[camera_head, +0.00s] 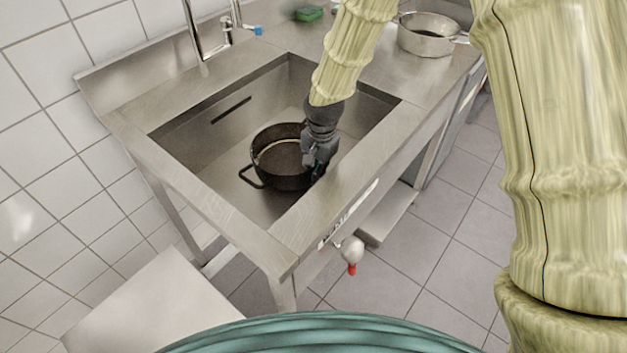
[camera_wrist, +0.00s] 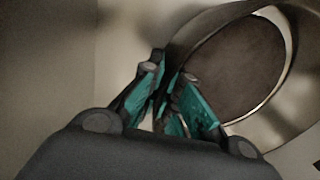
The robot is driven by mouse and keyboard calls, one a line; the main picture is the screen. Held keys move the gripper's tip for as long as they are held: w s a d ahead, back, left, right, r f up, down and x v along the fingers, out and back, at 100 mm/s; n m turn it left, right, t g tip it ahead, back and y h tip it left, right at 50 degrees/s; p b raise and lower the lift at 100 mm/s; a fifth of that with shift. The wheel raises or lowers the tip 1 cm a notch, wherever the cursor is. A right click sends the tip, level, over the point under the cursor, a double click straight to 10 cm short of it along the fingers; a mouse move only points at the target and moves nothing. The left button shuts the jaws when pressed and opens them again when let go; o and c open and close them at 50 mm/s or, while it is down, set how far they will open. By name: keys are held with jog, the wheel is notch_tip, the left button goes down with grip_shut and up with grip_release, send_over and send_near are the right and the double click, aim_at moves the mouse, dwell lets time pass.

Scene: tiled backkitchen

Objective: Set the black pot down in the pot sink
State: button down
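The black pot (camera_head: 281,160) is inside the basin of the steel pot sink (camera_head: 187,165), toward its front right part. It looks about level; I cannot tell whether its base touches the basin floor. One loop handle sticks out at its lower left. My gripper (camera_head: 318,172) is at the pot's right side, pointing down into the sink. In the wrist view the teal-padded fingers of my gripper (camera_wrist: 172,92) converge on a dark part at the rim of the pot (camera_wrist: 238,68), seemingly its other handle, largely hidden by the fingers.
A tap (camera_head: 210,35) stands behind the sink at the back left. A green sponge (camera_head: 308,13) and a steel pot (camera_head: 427,34) stand on the counter behind. A red-tipped valve (camera_head: 351,252) juts from the sink's front. The basin's left part is clear.

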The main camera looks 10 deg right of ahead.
jog(key=shift+f, duration=2.4)
jog(key=shift+f, duration=0.1)
jog(key=c, duration=1.6)
grip_release()
jog(key=shift+c, duration=0.2)
notch_tip(320, 180, up, 12)
jog(key=shift+s+d, duration=0.35)
jog(key=shift+s, duration=0.05)
